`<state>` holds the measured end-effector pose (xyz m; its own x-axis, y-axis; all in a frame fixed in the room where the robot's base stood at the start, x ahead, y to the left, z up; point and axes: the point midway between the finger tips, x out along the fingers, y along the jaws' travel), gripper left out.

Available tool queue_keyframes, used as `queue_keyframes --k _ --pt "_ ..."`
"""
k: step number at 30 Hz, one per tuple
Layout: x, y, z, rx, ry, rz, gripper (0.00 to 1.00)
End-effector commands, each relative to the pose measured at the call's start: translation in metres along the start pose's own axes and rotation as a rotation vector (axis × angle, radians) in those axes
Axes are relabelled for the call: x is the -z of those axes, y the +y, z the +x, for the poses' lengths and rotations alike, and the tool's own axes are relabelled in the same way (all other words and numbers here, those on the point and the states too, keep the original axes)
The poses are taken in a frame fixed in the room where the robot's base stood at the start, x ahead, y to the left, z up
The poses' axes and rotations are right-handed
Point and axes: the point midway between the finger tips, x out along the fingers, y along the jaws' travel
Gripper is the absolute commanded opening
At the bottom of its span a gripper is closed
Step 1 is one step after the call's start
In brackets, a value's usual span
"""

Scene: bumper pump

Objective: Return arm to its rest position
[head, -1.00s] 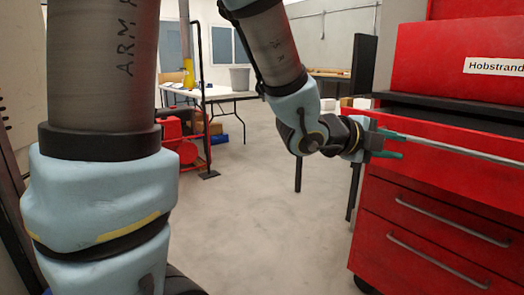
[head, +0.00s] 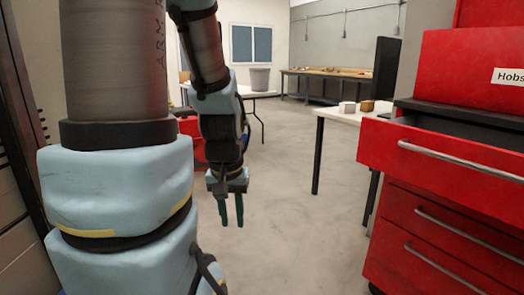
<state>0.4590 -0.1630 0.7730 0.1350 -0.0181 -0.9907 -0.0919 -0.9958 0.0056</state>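My gripper (head: 231,212) hangs in the middle-left of the head view, with its green fingers pointing down. The two fingers are apart with nothing between them. It is over open floor, well to the left of the red tool cabinet (head: 450,215) and not touching it. My arm is folded in close, beside my light blue column joint at the left. The top drawer (head: 385,148) of the cabinet stands pulled out, and its inside is mostly hidden.
A white table (head: 335,114) with small blocks stands behind the cabinet's left side. A wooden workbench (head: 330,72) runs along the back wall. A grey bin (head: 260,78) and red equipment (head: 190,128) are at the back left. The concrete floor (head: 285,240) between is clear.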

Motion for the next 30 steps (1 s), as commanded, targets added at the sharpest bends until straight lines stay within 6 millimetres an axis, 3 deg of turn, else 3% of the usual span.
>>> queue_keyframes --k 1,15,21,30 --pt "0.003 0.0 -0.022 0.0 0.0 0.002 0.3" --pt "0.02 0.001 -0.145 0.001 0.002 0.007 0.3" --pt "0.023 0.001 -0.164 0.001 0.002 0.008 0.3" --pt "0.023 0.001 -0.163 0.001 0.003 0.008 0.3"
